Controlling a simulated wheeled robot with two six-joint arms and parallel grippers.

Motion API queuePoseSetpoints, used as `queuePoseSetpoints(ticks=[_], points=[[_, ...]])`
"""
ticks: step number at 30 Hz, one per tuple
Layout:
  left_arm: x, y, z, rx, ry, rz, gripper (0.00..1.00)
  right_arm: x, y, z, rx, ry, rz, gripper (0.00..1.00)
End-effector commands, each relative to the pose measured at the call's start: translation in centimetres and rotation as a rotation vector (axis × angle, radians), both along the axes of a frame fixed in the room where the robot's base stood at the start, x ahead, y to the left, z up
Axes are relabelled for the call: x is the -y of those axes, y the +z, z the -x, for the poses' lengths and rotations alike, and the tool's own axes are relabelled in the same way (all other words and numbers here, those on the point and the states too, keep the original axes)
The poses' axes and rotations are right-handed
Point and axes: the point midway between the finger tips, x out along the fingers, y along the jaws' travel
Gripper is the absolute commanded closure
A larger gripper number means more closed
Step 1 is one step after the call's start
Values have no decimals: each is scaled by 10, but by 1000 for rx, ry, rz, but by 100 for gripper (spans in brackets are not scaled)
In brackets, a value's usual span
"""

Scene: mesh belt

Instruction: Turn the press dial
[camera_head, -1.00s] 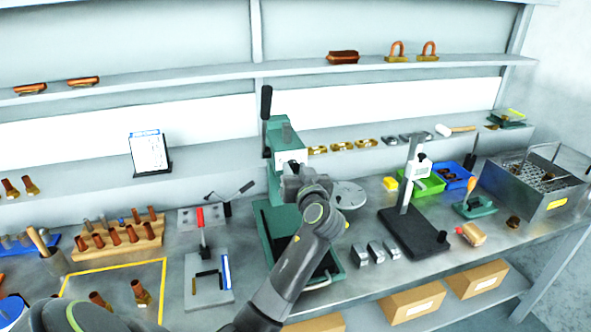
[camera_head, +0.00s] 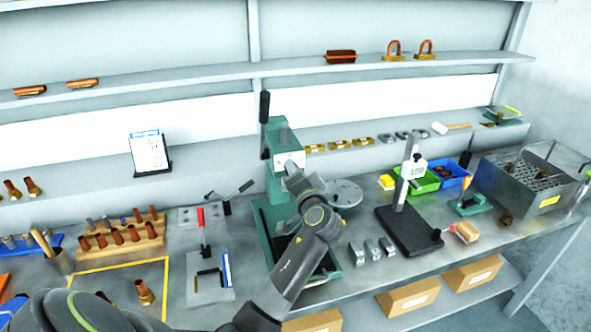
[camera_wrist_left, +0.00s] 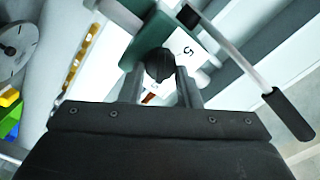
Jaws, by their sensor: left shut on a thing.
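The green press (camera_head: 277,182) stands on the bench at the middle of the head view, with a black-handled lever at its top. Its dial is a dark round knob (camera_wrist_left: 159,64) in front of a white plate marked with a 5 in the left wrist view. My left gripper (camera_wrist_left: 160,82) is shut on this knob, one finger on each side. In the head view my left gripper (camera_head: 289,168) is at the press head and hides the knob. My right gripper is in neither view.
The press lever (camera_wrist_left: 245,65) crosses the wrist view close to the right of my gripper. A round grey disc (camera_head: 345,193) is right of the press. A black-based stand (camera_head: 408,232) and small metal blocks (camera_head: 372,250) are further right.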

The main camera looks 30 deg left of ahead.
Motion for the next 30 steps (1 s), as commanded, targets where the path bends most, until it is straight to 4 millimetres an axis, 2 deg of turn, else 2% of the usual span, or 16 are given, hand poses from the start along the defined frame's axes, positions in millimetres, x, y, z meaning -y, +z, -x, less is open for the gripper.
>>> queuePoseSetpoints(ticks=[21,22,26,30], points=[[0,1,-1,-55,-2,-52,93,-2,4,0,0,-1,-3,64],[0,1,-1,-54,-2,-51,67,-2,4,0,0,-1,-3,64],[0,1,-1,-54,-1,-51,50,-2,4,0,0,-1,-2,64],[0,0,0,-55,-1,-50,48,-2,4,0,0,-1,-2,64]])
